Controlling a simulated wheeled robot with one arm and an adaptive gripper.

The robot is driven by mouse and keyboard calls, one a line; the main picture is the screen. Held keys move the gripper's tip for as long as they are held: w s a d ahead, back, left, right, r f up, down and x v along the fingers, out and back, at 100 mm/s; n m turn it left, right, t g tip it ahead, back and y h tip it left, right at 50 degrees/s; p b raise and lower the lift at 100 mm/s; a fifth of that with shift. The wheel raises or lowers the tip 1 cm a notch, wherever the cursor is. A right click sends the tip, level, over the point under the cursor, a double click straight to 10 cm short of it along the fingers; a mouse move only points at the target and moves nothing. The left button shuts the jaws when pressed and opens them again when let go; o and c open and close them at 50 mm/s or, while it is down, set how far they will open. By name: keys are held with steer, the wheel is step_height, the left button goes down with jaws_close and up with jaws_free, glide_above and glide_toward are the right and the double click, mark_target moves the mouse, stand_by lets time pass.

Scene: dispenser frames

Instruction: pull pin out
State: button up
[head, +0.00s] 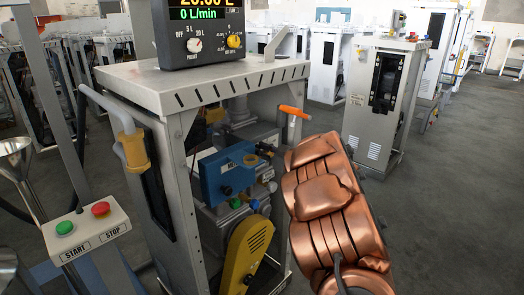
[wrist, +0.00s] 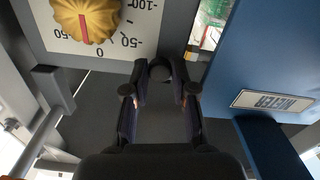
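My gripper (wrist: 161,88) shows in the wrist view with its two dark fingers apart, and a small dark round piece (wrist: 160,72) shows near the gap between the tips. I cannot tell whether that piece is the pin or whether it is touched. In the head view an orange handle (head: 293,111) on a pale stem stands at the right edge of the dispenser frame (head: 150,88). I cannot tell if it is the pin. My copper-coloured arm hides my gripper in the head view.
A blue meter box (head: 225,172) sits inside the frame; its blue side and METER label (wrist: 272,101) are close on the right in the wrist view. A yellow knob (wrist: 86,18) with a dial is at upper left there. Bare floor (head: 455,210) lies to the right.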

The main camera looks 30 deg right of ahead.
jaws_close()
steer(key=shift+s, duration=0.1)
steer(key=shift+p+v, duration=0.7)
steer(key=shift+v, duration=0.3)
steer(key=shift+d+f, duration=0.1)
steer(key=shift+f, duration=0.05)
steer(key=shift+o, duration=1.7)
jaws_free()
